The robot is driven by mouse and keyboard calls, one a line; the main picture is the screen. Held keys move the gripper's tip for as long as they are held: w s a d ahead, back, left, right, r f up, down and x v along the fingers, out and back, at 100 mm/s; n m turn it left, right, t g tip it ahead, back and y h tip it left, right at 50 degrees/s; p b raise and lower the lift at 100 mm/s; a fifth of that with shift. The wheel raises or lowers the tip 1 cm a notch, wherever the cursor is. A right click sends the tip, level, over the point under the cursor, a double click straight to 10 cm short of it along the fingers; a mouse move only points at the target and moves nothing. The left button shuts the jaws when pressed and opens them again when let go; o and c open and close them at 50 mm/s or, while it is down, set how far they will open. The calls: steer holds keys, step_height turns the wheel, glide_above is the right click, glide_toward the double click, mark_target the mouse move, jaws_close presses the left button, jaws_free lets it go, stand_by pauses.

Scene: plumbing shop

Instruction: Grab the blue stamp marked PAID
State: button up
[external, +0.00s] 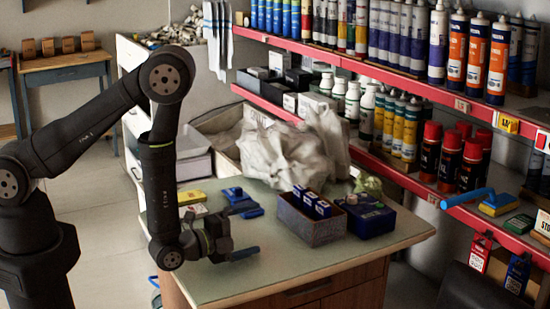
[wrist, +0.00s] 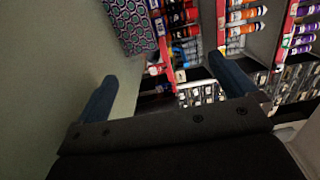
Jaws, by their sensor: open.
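I cannot pick out the word PAID in either view. A small blue block with a pale label (external: 517,273) is at the lower right of the external view, beside a similar red one (external: 480,253); their lettering is too small to read. My gripper (external: 248,231) is over the left front of the table, far to the left of that blue block. Its two blue fingers are spread wide with nothing between them, and this also shows in the wrist view (wrist: 162,68). No blue stamp can be made out in the wrist view.
The pale green table (external: 270,272) holds a brown box (external: 312,232) with blue packets, a dark blue case (external: 372,222), small yellow boxes (external: 192,197) and crumpled pale bags (external: 280,150). Red-edged shelves (external: 400,180) of cartridges and cans line the right. The table's front is clear.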

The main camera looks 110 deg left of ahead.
mark_target(324, 204)
steer(key=shift+c, duration=0.2)
steer(key=c, duration=1)
steer(key=shift+c, duration=0.2)
steer(key=w+a+h, duration=0.1)
steer(key=w, duration=0.4)
steer(key=w+a+f+h, duration=0.1)
steer(key=w+h, duration=0.1)
steer(key=w, duration=0.3)
steer(key=w+a+g+h, duration=0.1)
steer(key=w, duration=0.3)
steer(key=shift+w+f+n+h, duration=0.15)
steer(key=shift+w+n+h, duration=0.15)
steer(key=shift+w+h, duration=0.1)
steer(key=w+a+h, duration=0.1)
steer(key=w+a+r+g+h, duration=0.1)
steer(key=w, duration=0.1)
steer(key=w+a+r+g+h, duration=0.1)
steer(key=w, duration=0.1)
steer(key=shift+w+a, duration=0.2)
steer(key=shift+a, duration=0.15)
steer(key=s+a+r+g+h, duration=0.6)
steer(key=s+a+r+h, duration=0.3)
steer(key=a+r, duration=0.5)
steer(key=x, duration=1.6)
steer(key=shift+s+d+f, duration=0.15)
steer(key=shift+d+f, duration=0.1)
steer(key=shift+f, duration=0.1)
